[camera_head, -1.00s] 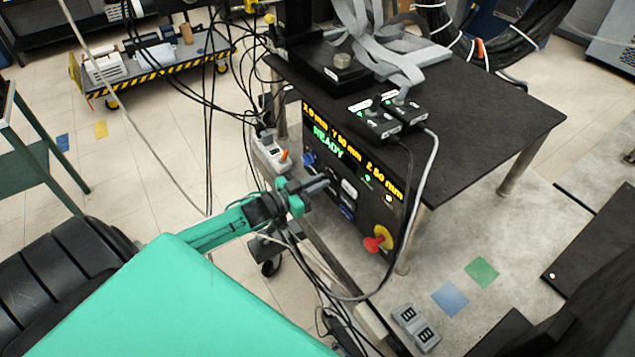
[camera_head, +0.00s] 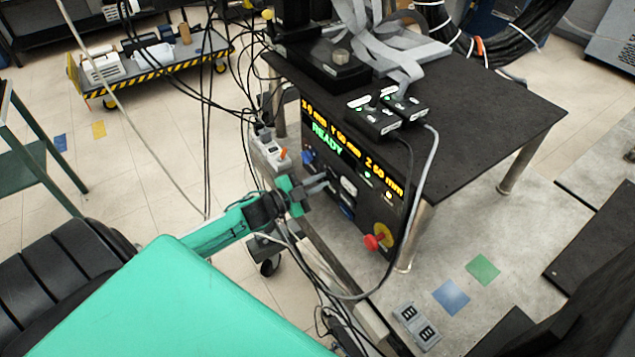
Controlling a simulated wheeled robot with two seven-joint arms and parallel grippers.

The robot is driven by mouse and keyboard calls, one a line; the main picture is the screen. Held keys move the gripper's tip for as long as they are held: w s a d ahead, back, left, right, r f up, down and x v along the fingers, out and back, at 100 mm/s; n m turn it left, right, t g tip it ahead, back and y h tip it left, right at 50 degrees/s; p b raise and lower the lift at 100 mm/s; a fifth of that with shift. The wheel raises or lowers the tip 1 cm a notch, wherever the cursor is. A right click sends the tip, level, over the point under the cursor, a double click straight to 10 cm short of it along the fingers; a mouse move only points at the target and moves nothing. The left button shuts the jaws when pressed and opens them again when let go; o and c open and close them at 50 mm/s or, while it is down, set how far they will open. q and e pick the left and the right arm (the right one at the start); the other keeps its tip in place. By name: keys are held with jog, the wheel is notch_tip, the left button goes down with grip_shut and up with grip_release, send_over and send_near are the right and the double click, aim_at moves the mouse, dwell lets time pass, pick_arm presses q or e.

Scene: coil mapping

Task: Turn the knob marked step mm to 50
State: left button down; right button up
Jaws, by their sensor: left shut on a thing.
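The black control panel (camera_head: 365,204) stands under the table's front edge and tilts away to the right. Its display (camera_head: 327,139) shows yellow text and a green READY. My left gripper (camera_head: 328,184) reaches in from the left with its fingers at the panel's lower left part. It is shut on a small knob there, which the fingers mostly hide. The knob's marking is too small to read. A blue knob (camera_head: 307,156) sits to the upper left of the fingers. A red knob on a yellow disc (camera_head: 376,241) is at the panel's lower right. My right gripper is not in view.
A black table (camera_head: 470,110) extends right of the panel, with two small black boxes (camera_head: 372,121) and grey ribbon cables on top. A cable loops down in front of the panel. A power strip (camera_head: 268,150) is at its left. A footswitch (camera_head: 416,327) lies on the floor.

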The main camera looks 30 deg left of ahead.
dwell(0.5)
pick_arm(q)
jog(key=c, duration=1.5)
grip_release()
jog(key=shift+o, duration=0.2)
jog(key=shift+s, duration=0.1)
jog(key=shift+s+a+f, duration=0.15)
jog(key=shift+s+a, duration=0.05)
jog(key=shift+s, duration=0.35)
jog(key=b+v, duration=0.3)
jog(key=v, duration=0.9)
jog(key=shift+s, duration=0.25)
jog(key=shift+a, duration=0.1)
